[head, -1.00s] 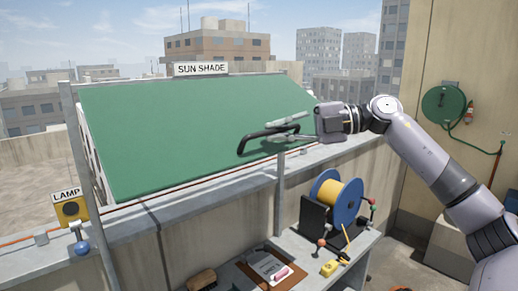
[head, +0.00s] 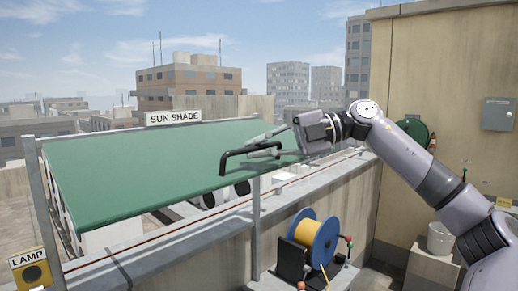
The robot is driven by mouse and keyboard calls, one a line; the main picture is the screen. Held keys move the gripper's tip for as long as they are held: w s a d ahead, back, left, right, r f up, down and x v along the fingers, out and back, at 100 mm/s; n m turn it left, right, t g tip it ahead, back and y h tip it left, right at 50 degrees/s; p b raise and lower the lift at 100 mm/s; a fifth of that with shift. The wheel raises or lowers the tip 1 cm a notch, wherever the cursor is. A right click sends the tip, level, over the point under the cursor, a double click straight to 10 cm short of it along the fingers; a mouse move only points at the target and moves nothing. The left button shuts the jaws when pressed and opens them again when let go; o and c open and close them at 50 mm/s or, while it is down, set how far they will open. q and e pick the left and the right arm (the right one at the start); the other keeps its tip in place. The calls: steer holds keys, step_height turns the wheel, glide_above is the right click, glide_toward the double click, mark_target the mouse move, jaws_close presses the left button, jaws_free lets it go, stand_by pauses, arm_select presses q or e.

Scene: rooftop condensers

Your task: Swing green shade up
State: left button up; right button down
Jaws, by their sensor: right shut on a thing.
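The green shade (head: 150,175) hangs below the "SUN SHADE" sign (head: 174,117) between metal posts, with its near edge lifted and open space showing under it. A black bar handle (head: 238,153) stands on its right part near the front edge. My right gripper (head: 272,148) reaches in from the right and is shut on the handle, one finger above and one below. My left gripper is not in view.
A parapet ledge (head: 215,218) runs under the shade. A reel with yellow windings (head: 313,243) stands on the right. A "LAMP" box (head: 30,270) is at the lower left. A wall with a green hose reel (head: 413,128) and a grey box (head: 498,114) stands right.

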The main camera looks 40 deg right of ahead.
steer(key=shift+d+r, duration=0.1)
steer(key=c, duration=2)
jaws_free()
steer(key=shift+w, duration=0.1)
steer(key=shift+o, duration=0.2)
steer(key=shift+w, duration=0.1)
steer(key=shift+v, duration=0.95)
steer(key=v, duration=1)
steer(key=shift+f, duration=0.2)
